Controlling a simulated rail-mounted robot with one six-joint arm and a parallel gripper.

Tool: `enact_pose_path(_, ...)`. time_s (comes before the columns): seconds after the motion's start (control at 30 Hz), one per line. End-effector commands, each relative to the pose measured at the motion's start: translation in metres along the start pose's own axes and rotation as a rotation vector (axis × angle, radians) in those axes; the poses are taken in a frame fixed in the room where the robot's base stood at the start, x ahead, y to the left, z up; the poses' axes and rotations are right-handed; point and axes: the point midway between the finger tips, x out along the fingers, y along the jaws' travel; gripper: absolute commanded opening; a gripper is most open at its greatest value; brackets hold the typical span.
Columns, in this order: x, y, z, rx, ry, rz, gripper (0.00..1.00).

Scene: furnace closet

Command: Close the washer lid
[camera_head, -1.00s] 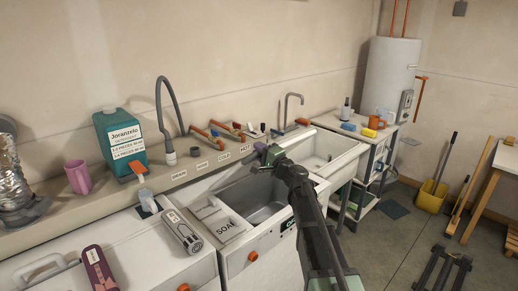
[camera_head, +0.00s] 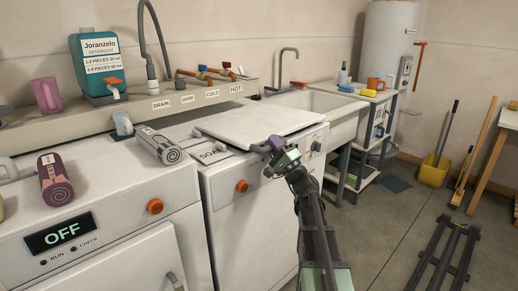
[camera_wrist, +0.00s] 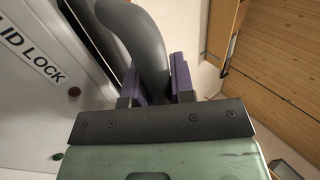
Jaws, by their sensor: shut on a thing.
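The washer lid (camera_head: 262,118) is a white panel lying about level over the tub of the white washer (camera_head: 250,195). It hides the tub opening. A thin dark line shows under its front edge, and I cannot tell whether it sits flush. In the wrist view my gripper's purple fingers (camera_wrist: 157,85) are shut on a curved dark grey lid handle (camera_wrist: 148,40).
A SOAP panel (camera_head: 213,155) is left of the lid. A sink (camera_head: 318,102) is behind right. The floor at right holds a dark rack (camera_head: 445,250).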

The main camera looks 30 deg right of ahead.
Motion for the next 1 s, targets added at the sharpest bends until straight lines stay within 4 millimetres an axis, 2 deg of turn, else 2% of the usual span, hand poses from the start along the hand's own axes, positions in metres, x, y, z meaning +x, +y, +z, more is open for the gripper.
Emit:
enact_pose_path(0.03, -0.0077, 0.0059, 0.0010, 0.000, -0.001, -0.003, 0.00)
enact_pose_path(0.13, -0.0108, 0.0096, 0.0012, 0.000, -0.001, -0.003, 0.00)
enact_pose_path(0.6, -0.0123, 0.0101, 0.0013, 0.001, 0.000, -0.003, 0.00)
enact_pose_path(0.63, -0.0123, 0.0101, 0.0013, 0.001, 0.000, -0.003, 0.26)
enact_pose_path(0.77, -0.0118, 0.0106, 0.0012, 0.001, 0.000, -0.002, 0.46)
enact_pose_path(0.8, -0.0116, 0.0109, 0.0012, 0.001, 0.000, -0.001, 0.48)
enact_pose_path(1.0, -0.0107, 0.0119, 0.0011, 0.001, -0.001, 0.000, 0.48)
